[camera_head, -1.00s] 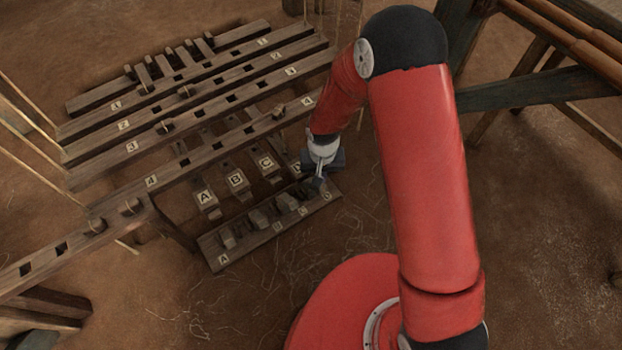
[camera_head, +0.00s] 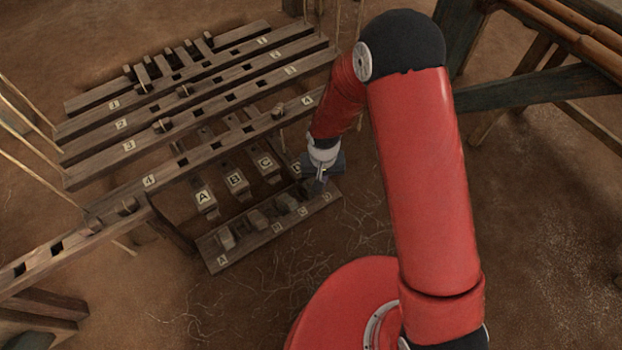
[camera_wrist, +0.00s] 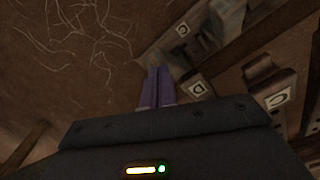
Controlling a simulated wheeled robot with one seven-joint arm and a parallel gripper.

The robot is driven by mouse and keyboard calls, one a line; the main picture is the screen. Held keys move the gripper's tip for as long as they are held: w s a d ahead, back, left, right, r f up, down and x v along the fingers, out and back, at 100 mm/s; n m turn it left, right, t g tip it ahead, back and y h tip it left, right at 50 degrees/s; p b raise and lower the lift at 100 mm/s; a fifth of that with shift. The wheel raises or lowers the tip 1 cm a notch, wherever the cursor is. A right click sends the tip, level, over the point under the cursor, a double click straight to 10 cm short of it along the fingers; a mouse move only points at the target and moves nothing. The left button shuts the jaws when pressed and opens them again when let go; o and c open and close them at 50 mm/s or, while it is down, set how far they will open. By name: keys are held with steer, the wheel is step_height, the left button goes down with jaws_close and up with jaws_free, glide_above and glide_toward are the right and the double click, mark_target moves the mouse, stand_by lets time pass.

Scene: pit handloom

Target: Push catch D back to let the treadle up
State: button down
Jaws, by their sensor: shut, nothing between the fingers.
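The catch board (camera_head: 232,256) lies on the floor in front of the lettered treadles. It carries a row of dark blocks: catch A (camera_head: 226,238), catch B (camera_head: 258,219) and catch C (camera_head: 286,203). My gripper (camera_head: 319,184) is shut and empty, pointing down at the board's right end by its D label. It largely hides catch D and treadle D in the head view. In the wrist view, my shut fingers (camera_wrist: 157,86) reach beside the board (camera_wrist: 210,38). Treadle D's label (camera_wrist: 198,88) shows close to their right. Whether the fingers touch catch D I cannot tell.
Treadles A (camera_head: 203,197), B (camera_head: 236,180) and C (camera_head: 265,163) lie left of my gripper. Numbered slotted bars with pegs, such as bar 4 (camera_head: 200,157), stretch behind them. A wooden frame (camera_head: 535,92) stands at upper right. The earth floor right of the board is clear.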

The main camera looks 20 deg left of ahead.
steer(key=shift+s+d+r+p, duration=0.2)
steer(key=shift+r+p, duration=0.4)
steer(key=shift+r, duration=0.4)
steer(key=shift+s+d+r+p, duration=0.15)
steer(key=shift+r+p, duration=0.45)
steer(key=shift+r, duration=0.35)
steer(key=shift+s+d+r+p, duration=0.1)
steer(key=shift+d+r+p, duration=0.1)
steer(key=shift+r+p, duration=0.6)
steer(key=shift+r, duration=0.25)
steer(key=d+r+m+t+p, duration=0.1)
steer(key=d+r, duration=0.6)
steer(key=r, duration=0.6)
steer(key=d+r+m+t+p, duration=0.1)
steer(key=d+r+t, duration=0.1)
steer(key=d+r, duration=0.8)
steer(key=s+d+r+m+t+p, duration=0.1)
steer(key=s+d+r, duration=0.3)
steer(key=s+r, duration=0.3)
steer(key=s+d+r+m+t+p, duration=0.1)
steer(key=s+d+r, duration=0.2)
steer(key=s+r, duration=0.3)
step_height(320, 180, up, 4)
steer(key=shift+s+d+f+t, duration=0.25)
steer(key=shift+s+d+t, duration=0.05)
steer(key=shift+s+d, duration=0.05)
